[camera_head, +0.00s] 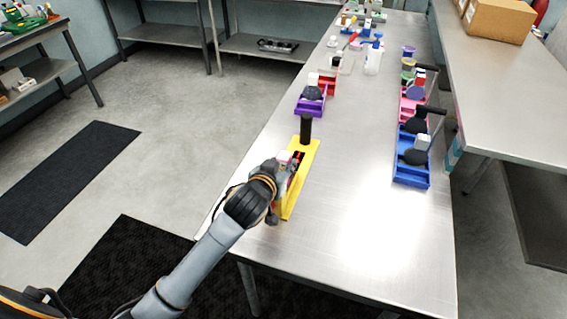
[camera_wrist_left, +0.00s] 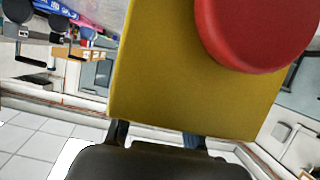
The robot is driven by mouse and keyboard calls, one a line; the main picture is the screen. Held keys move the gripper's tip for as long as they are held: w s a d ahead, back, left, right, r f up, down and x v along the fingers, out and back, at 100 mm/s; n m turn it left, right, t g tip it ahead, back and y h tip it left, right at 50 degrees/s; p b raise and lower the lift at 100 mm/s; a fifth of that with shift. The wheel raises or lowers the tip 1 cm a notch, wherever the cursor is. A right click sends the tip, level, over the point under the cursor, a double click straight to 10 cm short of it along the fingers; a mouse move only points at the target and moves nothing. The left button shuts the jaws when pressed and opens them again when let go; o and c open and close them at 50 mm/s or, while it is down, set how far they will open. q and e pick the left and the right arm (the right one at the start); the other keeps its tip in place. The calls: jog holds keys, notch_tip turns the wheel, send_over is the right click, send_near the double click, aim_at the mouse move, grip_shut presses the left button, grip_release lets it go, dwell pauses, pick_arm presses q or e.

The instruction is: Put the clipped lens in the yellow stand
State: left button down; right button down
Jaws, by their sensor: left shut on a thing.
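The yellow stand (camera_head: 285,207) is a long tray with a tall black post (camera_head: 306,128), near the front left of the table. My left gripper (camera_head: 287,172) is at the left side of the stand, shut on the clipped lens. A small pink-white top (camera_head: 284,157) and some red show at the fingers; my gripper hides most of the rest. In the left wrist view a flat yellow piece (camera_wrist_left: 170,75) with a rounded red part (camera_wrist_left: 258,30) fills the space before the dark gripper. I cannot tell whether the lens touches the stand. My right gripper is not in view.
A purple stand (camera_head: 310,107) is behind the yellow one. A blue stand (camera_head: 412,172) and a pink stand (camera_head: 412,103) line the right edge. A clear bottle (camera_head: 373,60) stands farther back. The table's front middle is bare.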

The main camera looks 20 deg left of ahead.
pick_arm(q)
jog(key=shift+f, duration=0.15)
jog(key=c, duration=1.1)
grip_release()
jog(key=shift+s+r, duration=0.1)
jog(key=shift+r, duration=0.1)
jog(key=b+v, duration=0.1)
jog(key=v, duration=1.1)
jog(key=shift+d, duration=0.1)
